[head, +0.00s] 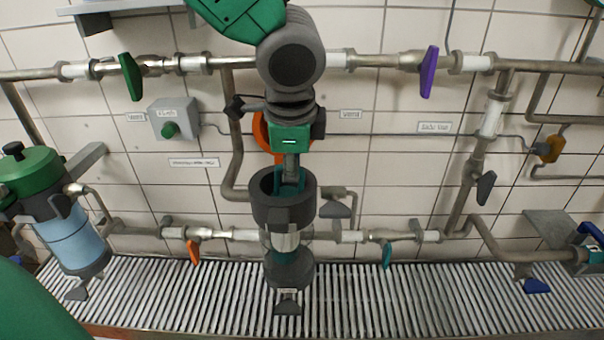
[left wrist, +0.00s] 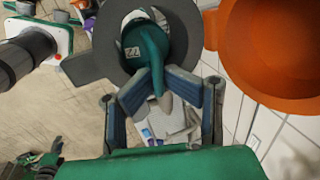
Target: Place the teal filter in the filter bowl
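The filter bowl (head: 284,212) stands upright in the middle of the pipework, with a dark, open-topped collar and a clear and teal lower part. My left gripper (head: 290,178) reaches down from above into its mouth. In the left wrist view the fingers (left wrist: 160,92) close on the pointed grip of the teal filter (left wrist: 152,48). The filter lies within the dark ring of the bowl (left wrist: 93,66). In the head view only a little teal shows in the mouth, so its depth is hidden. My right gripper is in neither view.
An orange round part (left wrist: 275,45) is close beside the left gripper, partly hidden behind it in the head view. A green-topped blue canister (head: 68,238) stands at left. Pipes with coloured valve handles, such as the purple one (head: 429,72), line the wall.

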